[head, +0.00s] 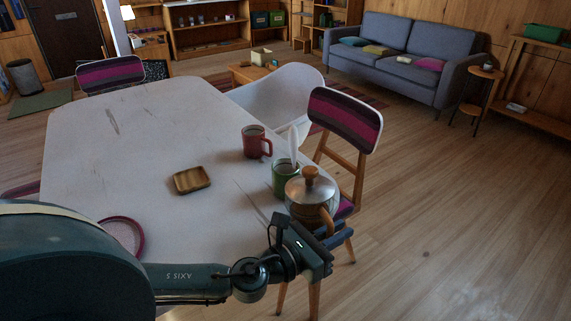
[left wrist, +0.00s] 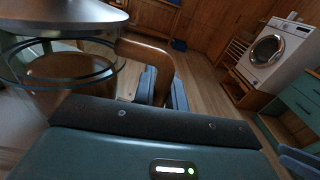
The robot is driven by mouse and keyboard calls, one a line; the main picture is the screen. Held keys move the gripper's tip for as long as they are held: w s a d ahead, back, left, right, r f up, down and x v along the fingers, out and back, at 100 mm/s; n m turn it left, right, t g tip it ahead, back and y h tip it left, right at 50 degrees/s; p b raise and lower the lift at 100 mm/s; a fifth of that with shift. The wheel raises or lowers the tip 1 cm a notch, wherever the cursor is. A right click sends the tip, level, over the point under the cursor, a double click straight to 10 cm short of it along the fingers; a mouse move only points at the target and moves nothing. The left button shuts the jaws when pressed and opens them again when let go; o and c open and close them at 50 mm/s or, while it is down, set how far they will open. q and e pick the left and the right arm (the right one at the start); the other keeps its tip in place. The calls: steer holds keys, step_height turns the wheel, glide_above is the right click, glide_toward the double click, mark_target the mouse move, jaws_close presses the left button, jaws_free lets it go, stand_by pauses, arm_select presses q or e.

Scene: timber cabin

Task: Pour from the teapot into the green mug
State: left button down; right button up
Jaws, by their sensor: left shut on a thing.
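The teapot (head: 304,191) has a clear body with a metal lid, a wooden knob and a wooden handle. It looks about upright at the table's right edge; I cannot tell whether its base touches the table. My left gripper (head: 327,229) is shut on its handle; the left wrist view shows the curved wooden handle (left wrist: 150,50) at the fingers and the teapot body (left wrist: 65,68) at left. The green mug (head: 281,182) stands just behind the teapot, which partly covers it. A white upright thing (head: 293,142) shows above the mug. My right gripper is out of view.
A red mug (head: 253,141) stands behind the green mug on the white table (head: 120,150). A small wooden tray (head: 191,180) lies left of them, and a pink-rimmed plate (head: 137,222) lies nearer my arm. A striped chair (head: 345,120) stands at the table's right side.

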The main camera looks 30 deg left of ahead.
arm_select(q)
steer(key=shift+w+a+r+n+g+p, duration=0.15)
steer(key=shift+w+a+r+n+p, duration=0.3)
steer(key=shift+r+p, duration=0.85)
steer(key=shift+w+a+r+n+g+p, duration=0.15)
steer(key=shift+a+r+n+p, duration=0.3)
steer(key=shift+r+n+p, duration=0.8)
steer(key=shift+w+a+r+n+g+p, duration=0.1)
steer(key=shift+w+a+r+p, duration=0.3)
steer(key=shift+r+p, duration=0.95)
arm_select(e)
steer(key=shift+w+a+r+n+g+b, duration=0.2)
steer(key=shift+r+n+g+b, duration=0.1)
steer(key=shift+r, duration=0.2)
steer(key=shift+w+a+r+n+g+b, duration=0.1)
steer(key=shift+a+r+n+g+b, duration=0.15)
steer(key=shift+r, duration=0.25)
